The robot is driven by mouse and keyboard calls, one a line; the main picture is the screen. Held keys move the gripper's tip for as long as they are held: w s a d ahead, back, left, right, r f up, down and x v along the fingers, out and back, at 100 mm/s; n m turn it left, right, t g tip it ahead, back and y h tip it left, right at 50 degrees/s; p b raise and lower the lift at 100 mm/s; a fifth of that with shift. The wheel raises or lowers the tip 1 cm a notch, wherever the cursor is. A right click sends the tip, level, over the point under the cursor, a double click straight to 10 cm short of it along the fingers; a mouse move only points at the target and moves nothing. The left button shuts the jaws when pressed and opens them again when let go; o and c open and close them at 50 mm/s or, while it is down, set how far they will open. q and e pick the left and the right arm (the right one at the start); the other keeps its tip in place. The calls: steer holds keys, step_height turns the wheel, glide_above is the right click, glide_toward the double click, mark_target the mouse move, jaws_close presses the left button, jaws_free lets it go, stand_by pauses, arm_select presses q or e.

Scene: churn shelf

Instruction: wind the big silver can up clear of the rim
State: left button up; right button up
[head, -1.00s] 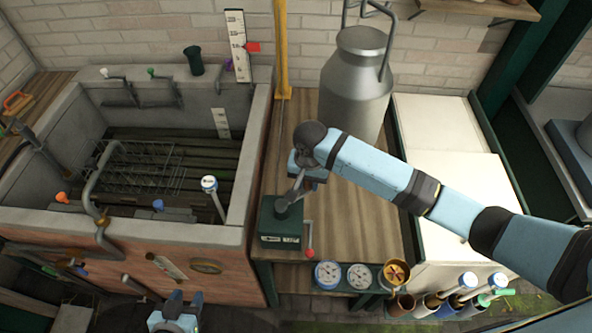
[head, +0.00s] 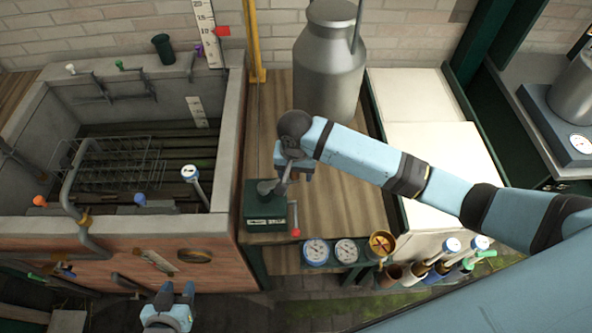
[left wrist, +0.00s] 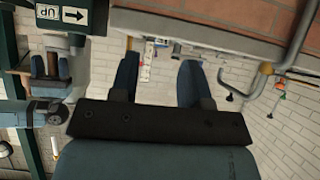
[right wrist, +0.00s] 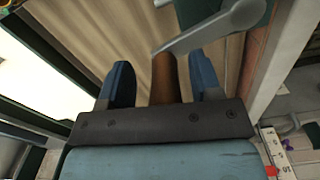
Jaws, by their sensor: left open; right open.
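The big silver can (head: 328,75) is upright at the back of the wooden bench, with its top cut off in the head view. My forearm hides its lower part. A green winch box (head: 264,207) with a grey crank arm (head: 282,185) stands at the bench's front left. Its "UP" arrow sign (left wrist: 62,15) shows in the left wrist view. My right gripper (head: 290,172) is open at the crank. In the right wrist view its fingers are apart on either side of the brown crank grip (right wrist: 164,80). My left gripper (head: 176,290) is open and empty in front of the brick trough.
The stone trough (head: 225,150) with a wire rack (head: 115,160) inside is on the left. A yellow post (head: 252,45) rises behind the bench. Gauges (head: 316,252) and several tubes are at the front. A white-topped cabinet (head: 415,120) is right of the can.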

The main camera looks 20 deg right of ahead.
step_height(320, 180, up, 2)
steer(key=shift+r, duration=0.2)
step_height(320, 180, up, 11)
steer(key=shift+f+b, duration=0.2)
steer(key=shift+b, duration=0.1)
steer(key=s+f+n+t+y, duration=0.25)
steer(key=s+f+n, duration=0.2)
steer(key=s, duration=0.65)
steer(key=s+d+f+n+t+h, duration=0.1)
steer(key=s+d+f+n+h, duration=0.15)
steer(key=s+d, duration=1)
arm_select(q)
steer(key=shift+s+a+f+y, duration=0.3)
steer(key=shift+s+a+f, duration=0.1)
steer(key=shift+a+f, duration=0.35)
arm_select(e)
steer(key=w+a+f+t+y, duration=0.1)
steer(key=w+a+f+t, duration=0.1)
steer(key=f, duration=0.5)
steer(key=w+a+f+t+y, duration=0.2)
steer(key=w+a+f+t, duration=0.1)
steer(key=f, duration=0.4)
steer(key=shift+w+a+f+n+t, duration=0.2)
steer(key=shift+a+f+n+t, duration=0.15)
steer(key=shift+a+t, duration=0.65)
